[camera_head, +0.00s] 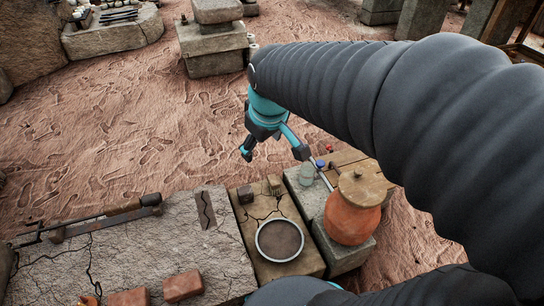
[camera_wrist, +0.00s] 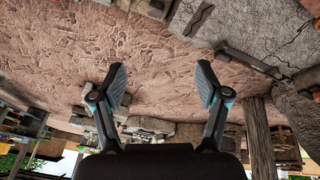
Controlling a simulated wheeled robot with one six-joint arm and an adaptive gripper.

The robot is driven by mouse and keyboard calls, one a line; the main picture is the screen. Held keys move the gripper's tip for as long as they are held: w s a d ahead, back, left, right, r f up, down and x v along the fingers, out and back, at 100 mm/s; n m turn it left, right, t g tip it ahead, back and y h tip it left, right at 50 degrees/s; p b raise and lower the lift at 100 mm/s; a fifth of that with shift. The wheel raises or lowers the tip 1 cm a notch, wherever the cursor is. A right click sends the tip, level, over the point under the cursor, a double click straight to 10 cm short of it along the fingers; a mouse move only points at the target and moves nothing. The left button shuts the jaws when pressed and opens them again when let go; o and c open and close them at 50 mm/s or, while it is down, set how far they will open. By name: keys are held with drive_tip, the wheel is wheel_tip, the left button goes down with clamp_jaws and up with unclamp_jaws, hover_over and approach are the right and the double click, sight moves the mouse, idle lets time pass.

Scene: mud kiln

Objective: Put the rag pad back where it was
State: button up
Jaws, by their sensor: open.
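My gripper (camera_head: 274,150) hangs open above the bare ground behind the stone worktops. In the wrist view its two fingers (camera_wrist: 162,84) stand wide apart with nothing between them. I cannot tell for sure which thing is the rag pad. A flat dark piece (camera_head: 205,209) lies on the large cracked stone slab (camera_head: 150,245), and it also shows in the wrist view (camera_wrist: 199,19). My gripper is apart from all of these.
A round dark-filled dish (camera_head: 280,240) stands on the wooden top. An orange clay pot (camera_head: 350,217) with a wooden lid and a glass jar (camera_head: 306,173) stand to its right. Reddish bricks (camera_head: 183,286) and a long dark tool (camera_head: 105,217) lie on the slab.

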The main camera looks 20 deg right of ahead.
drive_tip(key=s+r+m+t, duration=0.1)
drive_tip(key=s+m, duration=0.3)
drive_tip(key=s, duration=0.8)
drive_tip(key=shift+s+m, duration=0.25)
drive_tip(key=shift+m, duration=0.05)
drive_tip(key=shift+r, duration=0.25)
